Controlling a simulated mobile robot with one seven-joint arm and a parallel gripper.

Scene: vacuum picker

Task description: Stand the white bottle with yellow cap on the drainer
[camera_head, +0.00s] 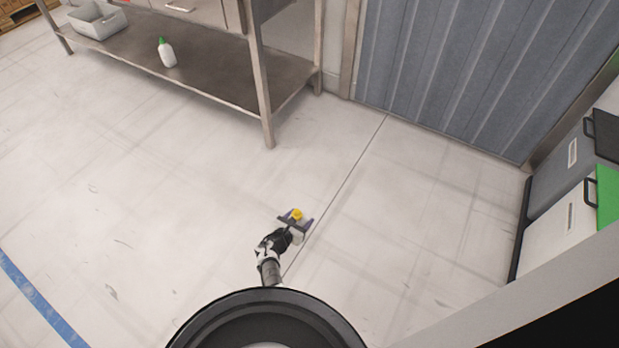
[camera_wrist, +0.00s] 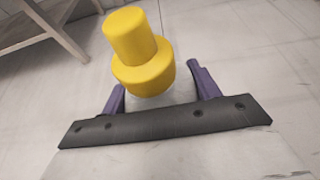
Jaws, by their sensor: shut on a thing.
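The white bottle (camera_head: 297,236) with a yellow cap (camera_head: 297,214) is in my gripper (camera_head: 297,224), held over the open floor. In the wrist view the yellow cap (camera_wrist: 137,50) fills the upper middle, and part of the pale bottle body (camera_wrist: 165,92) shows between the two purple fingers of my gripper (camera_wrist: 158,88). The gripper's dark crossbar hides part of the bottle. In the head view the bottle looks roughly upright. I cannot make out a drainer for certain in either view.
A metal table with a lower shelf (camera_head: 215,75) stands at the upper left. A white bottle with a green cap (camera_head: 166,52) and a grey bin (camera_head: 97,20) are on that shelf. Waste bins (camera_head: 560,225) stand at the right. The floor between is clear.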

